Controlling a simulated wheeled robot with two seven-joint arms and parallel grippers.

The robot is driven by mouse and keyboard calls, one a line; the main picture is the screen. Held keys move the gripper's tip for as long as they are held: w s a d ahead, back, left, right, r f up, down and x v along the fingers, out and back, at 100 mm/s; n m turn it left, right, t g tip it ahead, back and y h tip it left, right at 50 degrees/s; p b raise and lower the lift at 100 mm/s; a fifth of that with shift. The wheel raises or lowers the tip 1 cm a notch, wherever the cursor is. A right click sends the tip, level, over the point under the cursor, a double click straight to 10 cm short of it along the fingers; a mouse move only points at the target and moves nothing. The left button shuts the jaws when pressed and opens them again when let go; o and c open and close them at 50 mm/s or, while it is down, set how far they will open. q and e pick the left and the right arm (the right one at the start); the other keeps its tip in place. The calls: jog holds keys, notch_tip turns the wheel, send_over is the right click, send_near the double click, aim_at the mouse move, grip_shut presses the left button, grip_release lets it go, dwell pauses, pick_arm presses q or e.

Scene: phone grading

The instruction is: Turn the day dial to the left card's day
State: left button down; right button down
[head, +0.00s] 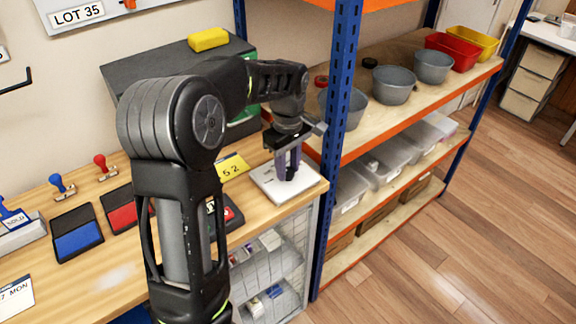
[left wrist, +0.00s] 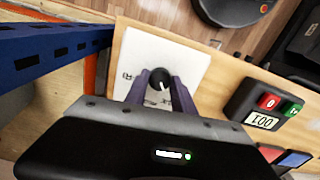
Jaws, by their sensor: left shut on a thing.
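The day dial is a dark round knob (left wrist: 160,78) with a white pointer mark, on a white plate (head: 270,188) at the right end of the wooden counter. The plate also shows in the left wrist view (left wrist: 185,52); its lettering is mostly covered and unreadable. My left gripper (head: 288,178) points down at the plate, its purple fingers (left wrist: 160,88) shut on the knob from both sides. A white card (head: 15,295) at the lower left edge reads "7 MON", cut off by the frame. My right gripper is not in view.
A blue shelf post (head: 335,150) stands close right of the plate. A yellow card (head: 232,168) lies left of it. Blue (head: 77,234) and red ink pads and stamps stand farther left. Grey bowls (head: 393,86) sit on the shelf.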

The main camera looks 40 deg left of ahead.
pick_arm(q)
jog(key=shift+m, duration=0.5)
jog(key=m, duration=0.4)
jog(key=shift+m, duration=0.3)
jog(key=m, duration=1.2)
jog(key=shift+m, duration=0.3)
jog(key=m, duration=0.5)
jog(key=shift+m, duration=0.4)
jog(key=c, duration=1.1)
grip_release()
jog(key=shift+o, duration=0.2)
